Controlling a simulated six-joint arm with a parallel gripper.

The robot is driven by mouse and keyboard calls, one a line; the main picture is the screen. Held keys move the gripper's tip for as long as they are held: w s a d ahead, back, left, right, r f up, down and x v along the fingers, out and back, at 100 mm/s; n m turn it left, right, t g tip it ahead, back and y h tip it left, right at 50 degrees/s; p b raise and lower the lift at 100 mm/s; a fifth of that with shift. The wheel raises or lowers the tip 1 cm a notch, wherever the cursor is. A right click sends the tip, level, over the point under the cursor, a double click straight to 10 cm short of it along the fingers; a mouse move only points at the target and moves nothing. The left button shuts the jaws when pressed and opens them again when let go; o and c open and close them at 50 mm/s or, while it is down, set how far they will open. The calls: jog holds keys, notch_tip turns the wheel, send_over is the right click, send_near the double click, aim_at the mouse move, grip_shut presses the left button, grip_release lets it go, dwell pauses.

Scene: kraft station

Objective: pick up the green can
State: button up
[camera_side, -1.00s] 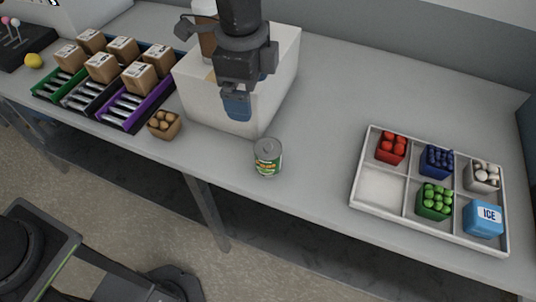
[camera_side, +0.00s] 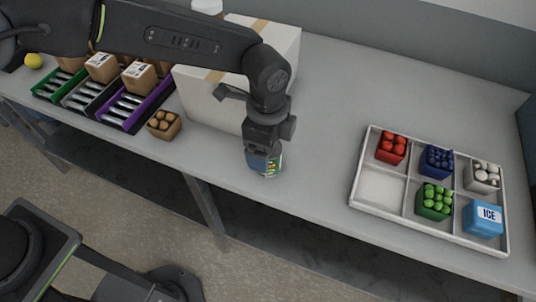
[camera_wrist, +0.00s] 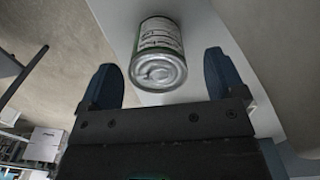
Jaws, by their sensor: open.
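The green can (camera_side: 270,172) stands upright near the front edge of the table, mostly hidden behind my gripper in the side view. My gripper (camera_side: 263,165) is lowered over it from above. In the wrist view the can (camera_wrist: 158,62) shows its silver lid and a pale label with dark print. My gripper (camera_wrist: 162,85) is open there, with one blue fingertip to each side of the can. Gaps show between the fingers and the can.
A small box of brown items (camera_side: 164,125) is left of the can. A large white box (camera_side: 212,100) stands behind. The table between can and tray is clear.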

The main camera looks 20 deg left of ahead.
notch_tip(320, 180, down, 4)
jog(key=shift+s+r, duration=0.1)
jog(key=shift+r, duration=0.1)
jog(key=shift+d, duration=0.1)
jog(key=c, duration=1.1)
jog(key=shift+r, duration=0.1)
